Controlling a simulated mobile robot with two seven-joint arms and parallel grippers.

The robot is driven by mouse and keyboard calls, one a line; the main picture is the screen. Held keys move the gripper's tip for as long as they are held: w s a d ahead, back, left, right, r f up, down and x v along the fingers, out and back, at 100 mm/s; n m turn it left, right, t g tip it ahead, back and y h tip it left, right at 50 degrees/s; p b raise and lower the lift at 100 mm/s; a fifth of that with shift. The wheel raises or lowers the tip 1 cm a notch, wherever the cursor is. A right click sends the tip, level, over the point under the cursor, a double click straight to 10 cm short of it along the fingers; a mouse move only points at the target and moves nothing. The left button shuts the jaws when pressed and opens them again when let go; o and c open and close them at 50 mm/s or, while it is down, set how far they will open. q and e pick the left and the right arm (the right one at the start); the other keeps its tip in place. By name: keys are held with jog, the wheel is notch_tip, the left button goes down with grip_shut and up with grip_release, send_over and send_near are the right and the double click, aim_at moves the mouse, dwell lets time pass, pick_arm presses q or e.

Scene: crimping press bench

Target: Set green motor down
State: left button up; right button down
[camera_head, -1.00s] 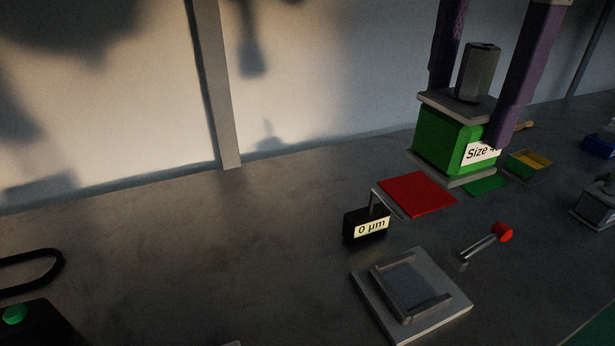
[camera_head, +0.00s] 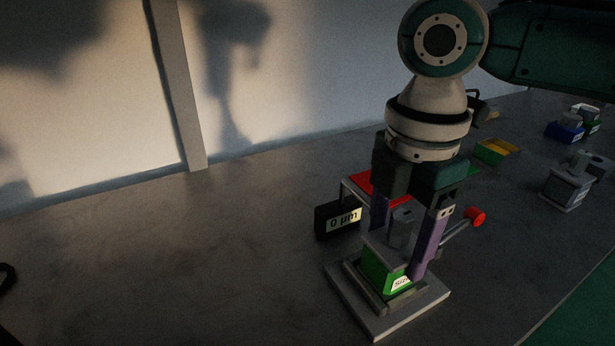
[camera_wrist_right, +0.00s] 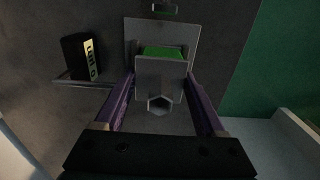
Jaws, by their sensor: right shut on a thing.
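The green motor (camera_head: 374,276), a green block with grey end plates, a grey shaft on top and a white "Size" label, stands upright at the grey fixture plate (camera_head: 432,297) with raised rails. Its base is between the rails; I cannot tell whether it rests fully on the plate. My right gripper (camera_head: 398,246) points down, with its purple fingers shut on the motor from both sides. In the right wrist view, the motor's grey top (camera_wrist_right: 174,74) sits between the fingers, with the fixture plate (camera_wrist_right: 190,30) beyond. My left gripper is not in view.
A black gauge (camera_head: 325,224) stands left of the motor.

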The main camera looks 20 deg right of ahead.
jog(key=shift+w+f, duration=0.1)
jog(key=shift+f, duration=0.2)
grip_release()
notch_tip(320, 180, up, 12)
jog(key=shift+p, duration=0.7)
jog(key=s+a+f+m+t, duration=0.1)
jog(key=s+a+f+m, duration=0.2)
jog(key=m, duration=0.1)
jog(key=s+a+f+m+t+y, duration=0.1)
jog(key=s+a+f+m, duration=0.2)
jog(key=s+f+m, duration=0.1)
jog(key=s+a+f+m+t+y, duration=0.1)
jog(key=s+a+f+m, duration=0.1)
jog(key=s+f+m, duration=0.1)
jog(key=shift+s+a+f+m, duration=0.3)
jog(key=shift+s+a+m, duration=0.1)
jog(key=shift+s+m, duration=0.25)
jog(key=s+d+m+h, duration=0.1)
jog(key=s+d+m, duration=0.3)
jog(key=d+m, duration=0.1)
jog(key=shift+s+d+f+t+h, duration=0.3)
jog(key=shift+s+d+f+h, duration=0.05)
jog(key=shift+s+f+h, duration=0.05)
